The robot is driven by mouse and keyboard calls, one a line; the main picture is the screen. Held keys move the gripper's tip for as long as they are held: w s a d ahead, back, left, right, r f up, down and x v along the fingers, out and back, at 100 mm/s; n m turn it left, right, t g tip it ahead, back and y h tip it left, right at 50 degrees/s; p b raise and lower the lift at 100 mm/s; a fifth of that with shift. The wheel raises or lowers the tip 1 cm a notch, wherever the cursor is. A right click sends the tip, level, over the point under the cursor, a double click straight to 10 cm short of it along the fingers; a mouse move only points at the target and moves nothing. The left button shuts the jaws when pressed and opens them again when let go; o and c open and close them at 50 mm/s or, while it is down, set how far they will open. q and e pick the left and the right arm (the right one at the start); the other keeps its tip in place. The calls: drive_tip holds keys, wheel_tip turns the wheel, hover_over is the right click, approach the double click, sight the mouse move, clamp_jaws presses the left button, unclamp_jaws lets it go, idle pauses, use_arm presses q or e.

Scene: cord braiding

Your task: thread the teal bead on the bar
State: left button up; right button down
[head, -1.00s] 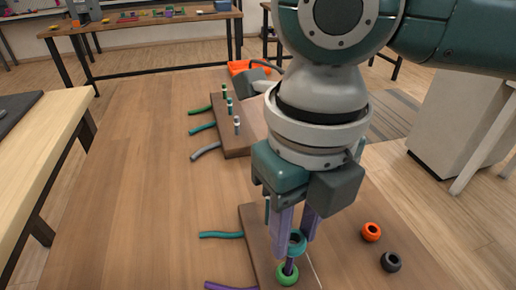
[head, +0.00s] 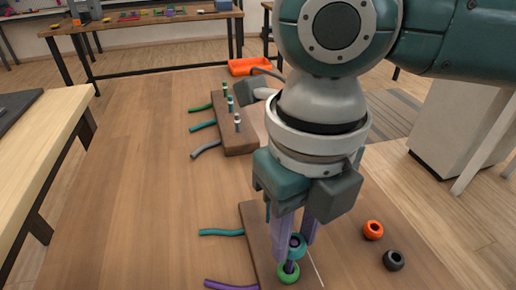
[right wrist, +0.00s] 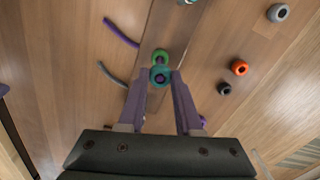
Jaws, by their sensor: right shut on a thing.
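The teal bead (head: 297,243) is held between the fingertips of my right gripper (head: 297,240), which is shut on it. In the right wrist view the teal bead (right wrist: 160,75) sits between the purple fingers, with something purple showing in its hole. The purple bar (head: 290,266) stands on the near wooden board (head: 256,226) and passes up from a green bead (head: 288,273) low on it. The teal bead is just above the green one; I cannot tell for sure how far the bar enters it. My left gripper is not in view.
An orange bead (head: 373,230) and a black bead (head: 393,260) lie on the table at right. A teal cord (head: 221,232) and a purple cord (head: 230,285) extend left from the near board. A second board (head: 240,142) with posts and cords stands farther back. The table's left side is clear.

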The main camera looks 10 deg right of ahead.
drive_tip(key=shift+f, duration=0.4)
idle(0.3)
drive_tip(key=c, duration=0.5)
unclamp_jaws()
drive_tip(key=shift+o, duration=0.3)
drive_tip(key=shift+o, duration=1.2)
